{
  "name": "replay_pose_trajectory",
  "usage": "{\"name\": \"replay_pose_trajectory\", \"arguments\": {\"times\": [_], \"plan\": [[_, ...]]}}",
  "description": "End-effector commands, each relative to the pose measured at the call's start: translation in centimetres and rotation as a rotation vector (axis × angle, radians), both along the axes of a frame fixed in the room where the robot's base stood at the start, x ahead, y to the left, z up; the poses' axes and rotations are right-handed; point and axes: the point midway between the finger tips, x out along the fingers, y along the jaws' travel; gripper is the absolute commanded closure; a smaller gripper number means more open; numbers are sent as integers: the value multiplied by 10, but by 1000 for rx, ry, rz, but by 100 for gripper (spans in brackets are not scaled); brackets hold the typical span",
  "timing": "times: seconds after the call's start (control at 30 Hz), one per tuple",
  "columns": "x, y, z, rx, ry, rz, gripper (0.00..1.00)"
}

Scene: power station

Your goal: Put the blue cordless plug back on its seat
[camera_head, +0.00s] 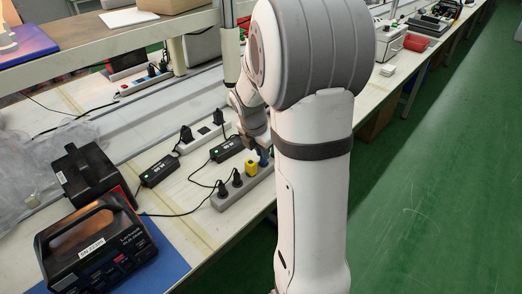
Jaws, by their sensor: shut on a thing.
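The blue cordless plug (263,158) shows as a small blue shape at the right end of the near grey power strip (233,199). My gripper (259,149) is directly above it, shut on it, and small in this view. The plug is at the strip's top surface; I cannot tell whether it is seated or held just above. A yellow plug (251,167) stands in the strip just left of it. My arm hides the strip's right end and part of the gripper.
Black adapters (158,171) with cables lie behind the strip. A second power strip (204,136) is further back. Black power stations (95,245) stand at the left, one on a blue mat. A shelf overhangs the back. Green floor is free at the right.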

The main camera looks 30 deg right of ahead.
Motion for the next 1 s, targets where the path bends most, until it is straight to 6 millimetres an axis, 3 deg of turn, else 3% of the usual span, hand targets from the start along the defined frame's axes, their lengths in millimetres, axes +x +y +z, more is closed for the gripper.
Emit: {"name": "replay_pose_trajectory", "arguments": {"times": [0.23, 0.27, 0.57, 0.83, 1.0], "plan": [[0, 1, -1, 1, 1, 1, 100], [0, 1, -1, 1, 1, 1, 86], [0, 1, -1, 0, -1, 1, 62], [0, 1, 2, 0, -2, 1, 62], [-1, 6, 25, -1, -5, 2, 62]]}}
